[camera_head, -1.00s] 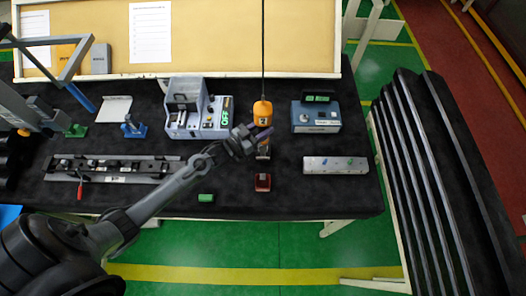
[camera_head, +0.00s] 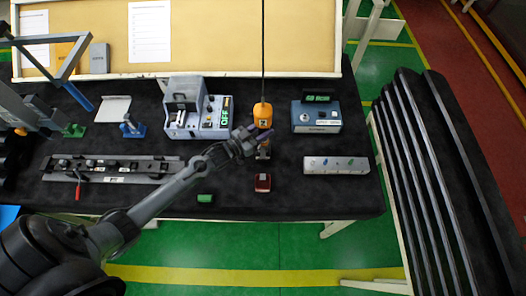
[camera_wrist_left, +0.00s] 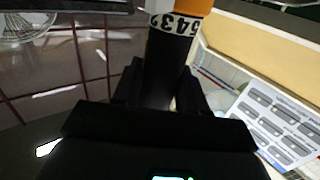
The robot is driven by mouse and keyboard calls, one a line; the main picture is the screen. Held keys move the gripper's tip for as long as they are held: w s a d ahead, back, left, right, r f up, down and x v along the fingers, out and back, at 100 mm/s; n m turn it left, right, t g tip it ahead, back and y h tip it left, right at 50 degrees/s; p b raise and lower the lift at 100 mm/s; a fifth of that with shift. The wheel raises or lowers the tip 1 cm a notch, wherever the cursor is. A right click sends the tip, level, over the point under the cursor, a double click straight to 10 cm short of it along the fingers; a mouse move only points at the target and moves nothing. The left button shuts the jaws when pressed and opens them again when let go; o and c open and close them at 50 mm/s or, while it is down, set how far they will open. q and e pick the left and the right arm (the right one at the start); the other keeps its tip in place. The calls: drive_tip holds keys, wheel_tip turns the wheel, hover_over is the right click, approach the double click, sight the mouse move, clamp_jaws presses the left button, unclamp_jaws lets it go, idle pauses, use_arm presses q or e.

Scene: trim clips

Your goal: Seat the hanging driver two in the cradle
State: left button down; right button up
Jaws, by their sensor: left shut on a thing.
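The hanging driver (camera_head: 263,115) is orange with a dark label and hangs on a black cable above the middle of the bench. My left gripper (camera_head: 257,138) reaches in from the lower left and is shut on the driver's dark lower part. In the left wrist view the driver's black shaft (camera_wrist_left: 166,65) stands between the fingers, below an orange body with a white number band. A small metal-and-dark holder (camera_head: 263,154), perhaps the cradle, shows directly below the gripper, partly hidden. I cannot tell whether the driver touches it. My right gripper is not in view.
A red block (camera_head: 263,182) sits in front of the holder. A grey-blue device (camera_head: 197,112) stands left, a blue box (camera_head: 316,117) right, and a light strip with coloured buttons (camera_head: 336,165) right front. A black clip fixture (camera_head: 113,168) lies left.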

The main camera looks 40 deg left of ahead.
use_arm(q)
drive_tip(key=shift+f+b, duration=0.35)
drive_tip(key=shift+f, duration=0.15)
unclamp_jaws()
idle(0.6)
drive_tip(key=shift+s+r, duration=0.1)
drive_tip(key=shift+s, duration=0.05)
idle(0.4)
drive_tip(key=shift+s+a+p, duration=0.1)
drive_tip(key=shift+s+p, duration=0.05)
drive_tip(key=shift+p, duration=0.2)
drive_tip(key=r+p+v, duration=0.2)
drive_tip(key=p+v, duration=0.4)
drive_tip(key=v, duration=0.3)
idle(0.9)
